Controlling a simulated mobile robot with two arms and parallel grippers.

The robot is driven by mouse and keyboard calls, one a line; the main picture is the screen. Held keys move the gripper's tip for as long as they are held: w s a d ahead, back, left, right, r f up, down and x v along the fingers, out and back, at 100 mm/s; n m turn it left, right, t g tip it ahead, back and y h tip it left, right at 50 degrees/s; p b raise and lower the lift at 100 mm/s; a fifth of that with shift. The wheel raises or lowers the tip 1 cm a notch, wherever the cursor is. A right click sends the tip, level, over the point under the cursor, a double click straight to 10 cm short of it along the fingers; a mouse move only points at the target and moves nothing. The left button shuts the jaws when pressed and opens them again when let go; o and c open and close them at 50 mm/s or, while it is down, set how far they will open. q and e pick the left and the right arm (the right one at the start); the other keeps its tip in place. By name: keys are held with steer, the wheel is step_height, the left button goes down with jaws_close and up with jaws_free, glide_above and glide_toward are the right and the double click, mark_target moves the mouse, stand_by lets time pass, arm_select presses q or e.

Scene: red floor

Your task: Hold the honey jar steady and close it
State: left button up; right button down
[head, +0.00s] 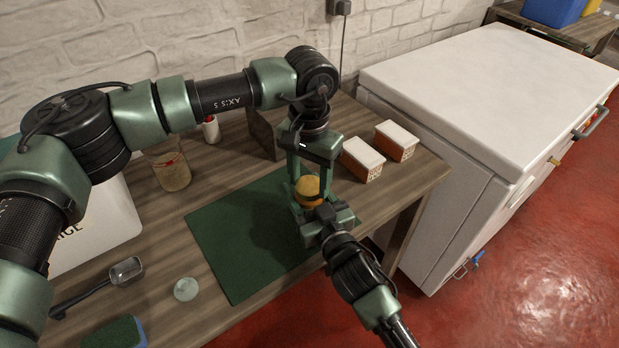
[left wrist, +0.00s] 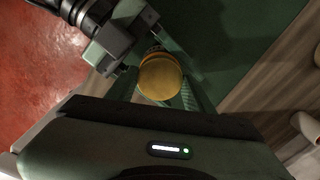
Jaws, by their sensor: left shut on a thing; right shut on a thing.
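The honey jar (head: 312,201) stands near the right edge of the dark green mat, mostly hidden by my grippers. Its round yellow lid (head: 308,185) sits at its top; it also shows in the left wrist view (left wrist: 160,78). My left gripper (head: 309,182) reaches down from above and is shut on the lid, one finger on each side. My right gripper (head: 311,206) comes in from the lower right, low down, and is shut on the jar's body. Whether the lid is seated on the jar or just above it, I cannot tell.
The mat (head: 225,245) is otherwise bare. Two orange-and-white boxes (head: 362,159) (head: 397,141) stand to the right, beside a white chest freezer (head: 490,95). A glass jar (head: 171,170), a scoop (head: 125,270), a glass ball (head: 186,289) and a sponge (head: 115,333) are to the left.

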mark_target(309, 200)
arm_select(q)
steer(key=shift+m, duration=0.3)
steer(key=o, duration=1.4)
step_height(309, 200, up, 12)
arm_select(e)
steer(key=shift+c, duration=2.2)
jaws_free()
steer(key=shift+s, duration=0.1)
steer(key=v, duration=0.7)
steer(key=shift+s+d, duration=0.15)
steer(key=shift+s, duration=0.15)
arm_select(q)
steer(key=shift+f, duration=0.15)
